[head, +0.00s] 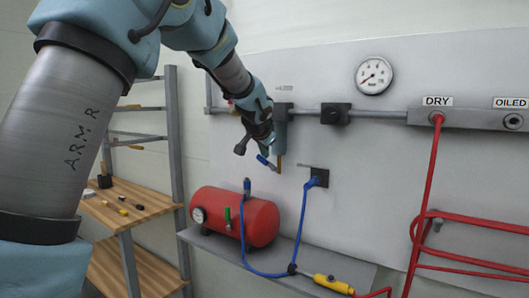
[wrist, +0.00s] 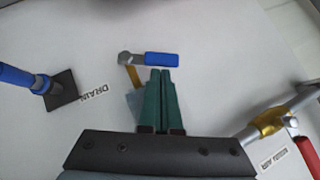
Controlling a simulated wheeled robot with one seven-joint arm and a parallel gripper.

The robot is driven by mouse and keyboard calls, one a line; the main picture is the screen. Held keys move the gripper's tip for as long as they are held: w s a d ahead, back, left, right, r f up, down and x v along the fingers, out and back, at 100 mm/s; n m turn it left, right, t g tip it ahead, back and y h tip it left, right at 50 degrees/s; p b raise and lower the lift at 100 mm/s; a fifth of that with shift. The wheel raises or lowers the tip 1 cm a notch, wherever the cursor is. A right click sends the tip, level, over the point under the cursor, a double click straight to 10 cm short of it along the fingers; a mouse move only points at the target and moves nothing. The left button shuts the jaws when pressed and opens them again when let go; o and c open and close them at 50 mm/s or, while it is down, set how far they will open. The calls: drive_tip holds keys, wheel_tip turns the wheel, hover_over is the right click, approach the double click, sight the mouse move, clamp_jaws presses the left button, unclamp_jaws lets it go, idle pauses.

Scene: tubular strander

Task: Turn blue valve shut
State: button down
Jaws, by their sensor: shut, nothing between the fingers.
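The blue valve has a short blue lever handle (wrist: 162,59) on a grey metal arm, with a brass stem at its left end. In the head view the blue handle (head: 266,161) shows just below my gripper (head: 265,143), beside the brass piece under the grey unit on the wall pipe. The wrist view shows my gripper (wrist: 161,72) with its two green fingers side by side, shut and empty. The fingertips lie just below the handle in that picture; I cannot tell whether they touch it. The handle lies nearly level in the wrist view.
A blue hose fitting sits in a black drain plate (head: 318,178) to the right. A brass valve (wrist: 268,122) with a red handle is at lower right in the wrist view. A red tank (head: 262,220) stands on the shelf below. A wooden workbench (head: 130,205) is at left.

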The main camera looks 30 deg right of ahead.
sight(258, 158)
drive_tip(key=shift+w+a+f+b, duration=0.2)
drive_tip(key=shift+w+b, duration=0.15)
drive_tip(key=shift+w, duration=0.05)
drive_tip(key=shift+w+a+f+b, duration=0.4)
drive_tip(key=shift+w+f+b, duration=0.3)
drive_tip(key=shift+b, duration=0.15)
idle(0.3)
idle(0.4)
